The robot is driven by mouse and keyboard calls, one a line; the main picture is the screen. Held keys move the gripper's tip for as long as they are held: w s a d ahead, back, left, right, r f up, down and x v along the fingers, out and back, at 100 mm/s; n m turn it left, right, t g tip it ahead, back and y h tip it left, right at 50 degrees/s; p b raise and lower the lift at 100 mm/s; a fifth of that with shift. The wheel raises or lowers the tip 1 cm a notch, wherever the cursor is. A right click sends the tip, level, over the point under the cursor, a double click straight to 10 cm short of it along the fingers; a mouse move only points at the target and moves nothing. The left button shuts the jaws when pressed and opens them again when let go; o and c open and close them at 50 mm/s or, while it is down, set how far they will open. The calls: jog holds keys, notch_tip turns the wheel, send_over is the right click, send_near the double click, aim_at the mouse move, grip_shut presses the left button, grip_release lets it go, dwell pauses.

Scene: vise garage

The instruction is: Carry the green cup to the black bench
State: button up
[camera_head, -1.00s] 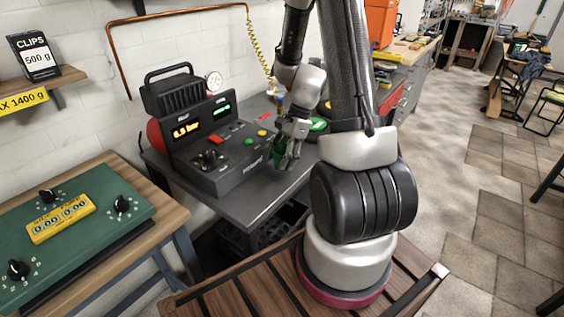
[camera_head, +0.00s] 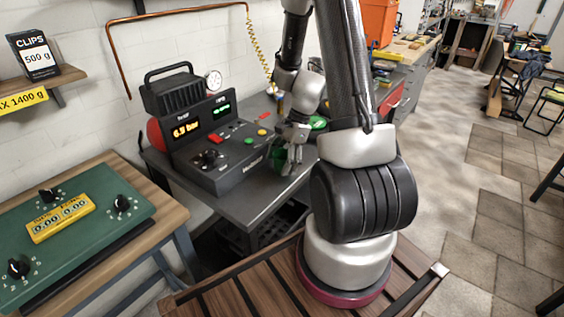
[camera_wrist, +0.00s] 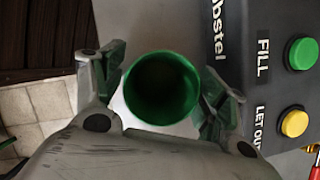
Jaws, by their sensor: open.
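The green cup (camera_wrist: 161,88) stands upright with its open mouth showing in the wrist view. It also shows in the head view (camera_head: 279,157), partly behind my gripper, on the black bench (camera_head: 247,203). My gripper (camera_head: 287,155) is open in front of the machine. In the wrist view my gripper's fingers (camera_wrist: 163,88) stand on either side of the cup, with a small gap on the left and the right finger very close. Whether the right finger touches the cup cannot be told.
A dark control machine (camera_head: 215,145) with displays and buttons stands on the bench beside the cup. A green round object (camera_head: 318,123) lies behind my gripper. A wooden table with a green panel (camera_head: 85,235) is at the left. Bare bench top lies in front.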

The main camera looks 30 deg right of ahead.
jog(key=v, duration=1.2)
jog(key=s+a+r+n+t+h, duration=0.2)
jog(key=s+a+r+n, duration=0.1)
jog(key=s+r+n, duration=0.5)
jog(key=s+a+r+n+t+h, duration=0.2)
jog(key=s+a+r+n, duration=0.2)
jog(key=s+r+n, duration=0.4)
jog(key=r+n, duration=0.1)
jog(key=n, duration=0.1)
jog(key=shift+a+n, duration=0.25)
jog(key=shift+n, duration=0.05)
jog(key=shift+s, duration=0.15)
